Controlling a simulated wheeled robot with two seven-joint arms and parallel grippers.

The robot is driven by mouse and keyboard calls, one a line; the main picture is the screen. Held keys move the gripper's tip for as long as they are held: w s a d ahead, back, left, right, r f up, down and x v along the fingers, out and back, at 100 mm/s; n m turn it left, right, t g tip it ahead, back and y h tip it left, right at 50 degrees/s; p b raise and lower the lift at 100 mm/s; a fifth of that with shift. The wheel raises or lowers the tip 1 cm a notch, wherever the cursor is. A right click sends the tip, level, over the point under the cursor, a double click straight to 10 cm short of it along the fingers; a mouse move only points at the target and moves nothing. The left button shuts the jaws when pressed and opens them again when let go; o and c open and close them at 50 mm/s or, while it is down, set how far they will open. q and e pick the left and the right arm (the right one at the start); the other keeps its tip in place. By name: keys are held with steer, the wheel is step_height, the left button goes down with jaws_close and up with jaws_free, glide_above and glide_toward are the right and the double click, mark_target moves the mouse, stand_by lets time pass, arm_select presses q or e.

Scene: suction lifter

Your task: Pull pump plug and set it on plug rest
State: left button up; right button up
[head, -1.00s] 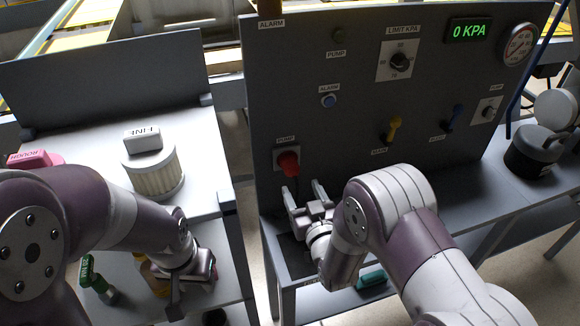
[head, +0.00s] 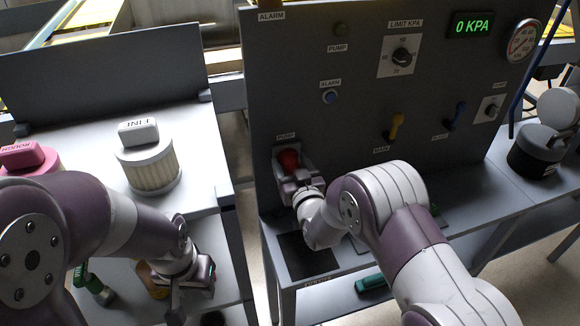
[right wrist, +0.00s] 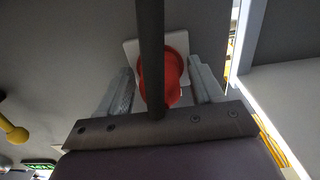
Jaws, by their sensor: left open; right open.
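The red pump plug (head: 289,160) sits in its socket on the grey panel, under the PUMP label. In the right wrist view the plug (right wrist: 164,80) shows between the two fingers, in front of its white socket plate (right wrist: 131,52). My right gripper (head: 293,172) is open, its fingers on either side of the plug; a gap shows on each side. My left gripper (head: 197,284) is open, low over the left bench's lower shelf, away from the plug. A dark square (head: 304,256) lies on the bench below the socket; I cannot tell if it is the plug rest.
The display (head: 471,25) reads 0 KPA. A white filter (head: 149,166) and a pink one (head: 28,158) stand on the left bench.

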steer(key=shift+b, duration=0.45)
stand_by(1.0)
jaws_close()
steer(key=v, duration=0.6)
steer(key=shift+p, duration=0.45)
stand_by(0.6)
